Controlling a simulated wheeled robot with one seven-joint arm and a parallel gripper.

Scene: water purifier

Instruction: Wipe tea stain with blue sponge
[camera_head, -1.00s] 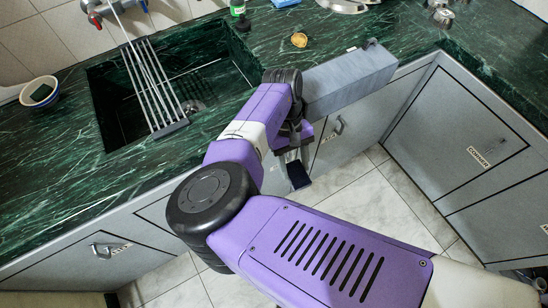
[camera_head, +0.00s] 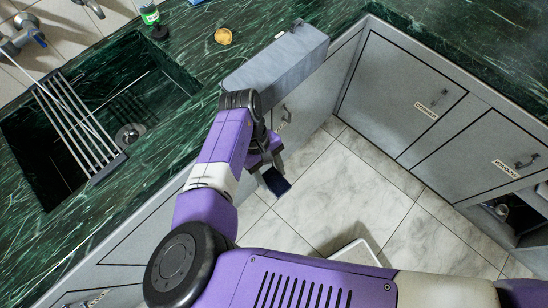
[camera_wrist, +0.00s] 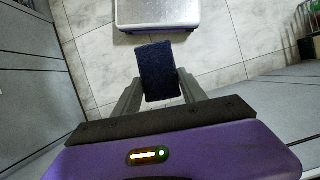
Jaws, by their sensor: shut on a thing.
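My gripper (camera_wrist: 157,88) is shut on the blue sponge (camera_wrist: 158,68), a dark blue block held between the two fingers in the wrist view. In the head view the sponge (camera_head: 276,181) hangs in front of the cabinets, over the tiled floor and apart from any surface. My gripper (camera_head: 269,168) shows just above it there. I cannot make out a tea stain in these views. A small amber round thing (camera_head: 223,36) lies on the green marble counter (camera_head: 195,52); I cannot tell what it is.
The sink (camera_head: 40,160) with a metal rack (camera_head: 80,128) is at left. A green bottle (camera_head: 149,14) stands behind it. Grey cabinets (camera_head: 405,85) line the right side. A white-topped object (camera_wrist: 158,12) stands on the floor, also partly visible in the head view (camera_head: 355,254).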

